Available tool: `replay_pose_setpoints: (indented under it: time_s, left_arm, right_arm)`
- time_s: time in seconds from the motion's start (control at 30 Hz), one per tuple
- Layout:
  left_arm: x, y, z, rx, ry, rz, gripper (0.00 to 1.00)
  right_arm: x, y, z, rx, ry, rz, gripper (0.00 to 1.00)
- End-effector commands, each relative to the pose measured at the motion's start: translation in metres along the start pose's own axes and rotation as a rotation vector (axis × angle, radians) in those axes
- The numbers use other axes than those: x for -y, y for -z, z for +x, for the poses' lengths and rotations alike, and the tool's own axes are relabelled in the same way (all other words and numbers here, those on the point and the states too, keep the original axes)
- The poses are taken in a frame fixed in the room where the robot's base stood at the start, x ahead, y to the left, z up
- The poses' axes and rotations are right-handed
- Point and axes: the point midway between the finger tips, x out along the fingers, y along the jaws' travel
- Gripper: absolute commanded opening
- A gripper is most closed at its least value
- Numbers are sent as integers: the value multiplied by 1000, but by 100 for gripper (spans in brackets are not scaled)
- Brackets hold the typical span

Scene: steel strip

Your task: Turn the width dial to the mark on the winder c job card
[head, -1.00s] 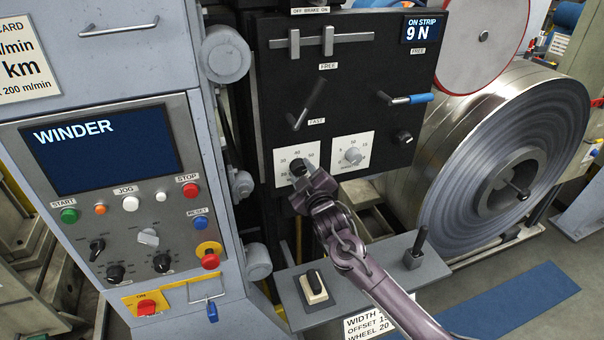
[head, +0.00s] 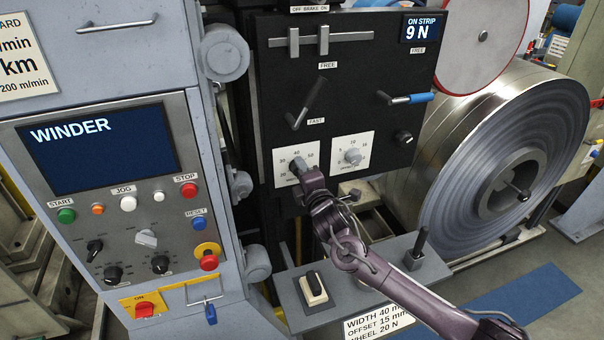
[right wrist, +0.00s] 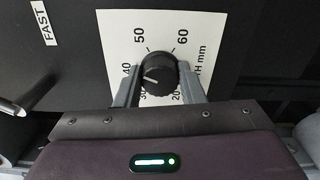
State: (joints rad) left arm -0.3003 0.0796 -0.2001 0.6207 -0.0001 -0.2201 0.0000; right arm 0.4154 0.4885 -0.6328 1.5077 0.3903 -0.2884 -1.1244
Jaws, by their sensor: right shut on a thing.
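The width dial (head: 297,166) is a black knob on a white scale plate on the black panel. In the right wrist view the dial (right wrist: 160,72) has a white pointer line directed left, near the 40 mark. My right gripper (head: 303,172) is at the dial; its two fingers are on either side of the knob, shut on it. The fingers hide part of the lower scale. A job card (head: 375,322) on the grey shelf reads width 40, offset 15 mm, wheel 20 N; its lower part is cut off. My left gripper is not in view.
A second dial (head: 352,157) sits just right of the width dial. Levers (head: 305,103) and a blue-handled lever (head: 408,99) stick out above. A black post (head: 419,243) and a switch (head: 314,288) stand on the shelf. A steel coil (head: 515,165) is at right.

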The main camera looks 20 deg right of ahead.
Motion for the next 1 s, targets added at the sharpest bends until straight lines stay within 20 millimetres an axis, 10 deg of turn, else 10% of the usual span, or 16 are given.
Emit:
replay_pose_setpoints:
  time_s: [1.0]
  left_arm:
    - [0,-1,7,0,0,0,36]
  right_arm:
    - [2,2,-1,-5,5,-411,13]
